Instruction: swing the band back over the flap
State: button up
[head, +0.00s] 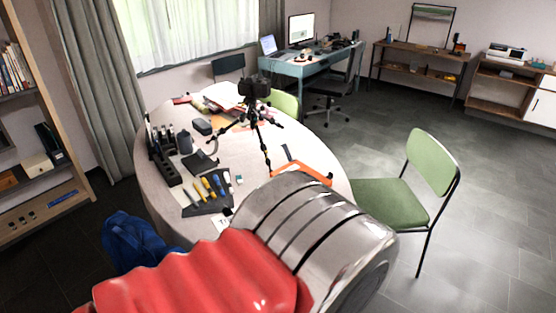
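The round white table (160,205) stands in front of me with a small tripod (254,125) on it, a black camera (254,87) on top. A dark pouch or roll (208,204) with several yellow, blue and pale tools lies at the table's near left. A dark flat piece (200,161) lies behind it. I cannot make out which thing is the band or the flap. An orange-edged item (302,169) is partly hidden behind my red and silver arm. My gripper is not in view.
A black rack (163,158), a dark cup-like item (185,141) and an open book (225,95) crowd the table's left and back. A green chair (392,200) stands close at the right, a blue bag (135,240) on the floor at left. The floor further right is clear.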

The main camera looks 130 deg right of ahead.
aim_at(285, 147)
jog(key=i, duration=0.3)
jog(key=z, duration=2.55)
jog(key=i, duration=1.65)
